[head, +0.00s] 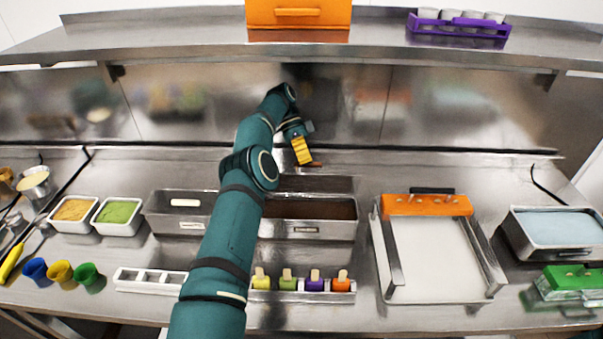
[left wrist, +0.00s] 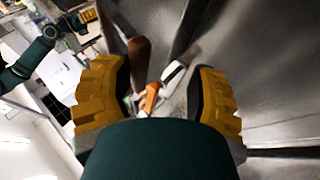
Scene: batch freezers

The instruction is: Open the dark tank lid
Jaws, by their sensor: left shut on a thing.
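The dark tank (head: 340,230) sits at the middle of the counter, with dark brown contents showing through its open top. Its metal lid (head: 318,183) appears raised and tilted back behind the tank. My left gripper (head: 303,152), with yellow fingers, is at the lid's upper edge near the back wall. In the left wrist view the fingers (left wrist: 155,100) stand either side of a small pale and orange part. They are shut on it; it looks like the lid's handle, though the grip is partly hidden. My right gripper is not in view.
A closed tank (head: 178,222) with a white handle adjoins on the left. An orange-topped frame on a white tray (head: 430,262) stands right. Ice-pop moulds (head: 300,292) line the front. A shelf (head: 180,42) overhangs the back, carrying an orange box (head: 298,14).

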